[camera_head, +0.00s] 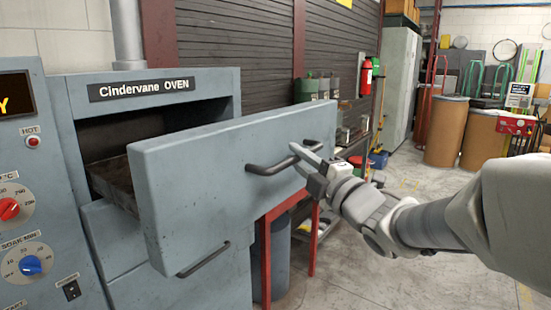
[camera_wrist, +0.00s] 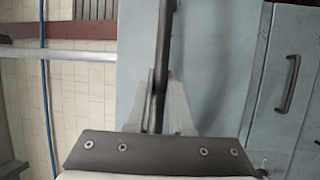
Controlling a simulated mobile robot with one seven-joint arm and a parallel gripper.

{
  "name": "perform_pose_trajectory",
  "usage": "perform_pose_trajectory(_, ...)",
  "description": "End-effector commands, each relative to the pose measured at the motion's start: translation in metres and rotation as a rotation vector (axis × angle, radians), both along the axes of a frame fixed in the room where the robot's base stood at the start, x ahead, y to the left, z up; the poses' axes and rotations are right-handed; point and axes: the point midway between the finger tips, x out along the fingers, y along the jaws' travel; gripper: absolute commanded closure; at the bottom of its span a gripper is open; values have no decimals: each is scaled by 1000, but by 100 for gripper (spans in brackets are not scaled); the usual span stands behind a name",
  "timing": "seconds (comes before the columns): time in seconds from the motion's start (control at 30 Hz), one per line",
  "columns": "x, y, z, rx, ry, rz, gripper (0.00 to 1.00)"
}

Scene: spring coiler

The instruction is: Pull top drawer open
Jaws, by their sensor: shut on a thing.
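The top drawer (camera_head: 215,185) of the blue-grey oven is pulled well out in the head view, with its front panel standing clear of the oven body. A dark bar handle (camera_head: 268,168) runs across the drawer front. My gripper (camera_head: 305,155) is shut on the right part of this handle. In the wrist view the handle (camera_wrist: 161,50) runs between the two fingers of my gripper (camera_wrist: 160,100), with the drawer front (camera_wrist: 215,70) behind it. The dark opening (camera_head: 130,125) above and behind the drawer shows part of the drawer's inside; the rest is hidden.
A lower drawer handle (camera_head: 203,260) sits below the open drawer. The oven's control panel with a red knob (camera_head: 8,208) and blue knob (camera_head: 30,265) is at the left. A red-framed stand (camera_head: 312,240) is behind the drawer. The floor (camera_head: 400,285) at the right is clear.

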Motion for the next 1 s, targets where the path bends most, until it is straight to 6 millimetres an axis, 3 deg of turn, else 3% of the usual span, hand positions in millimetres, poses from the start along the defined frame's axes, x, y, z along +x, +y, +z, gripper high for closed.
perform_pose_trajectory(0.1, 0, 0, 0, 1, -1, -1, 100)
perform_pose_trajectory(0.13, 0, 0, 0, 1, -1, -1, 78)
perform_pose_trajectory(0.3, 0, 0, 0, 1, -1, -1, 50)
perform_pose_trajectory(0.67, -3, -3, -1, 1, -1, -1, 50)
perform_pose_trajectory(0.83, -24, -15, -4, 2, -1, -4, 50)
perform_pose_trajectory(1.0, -59, -35, -10, 3, -3, -6, 50)
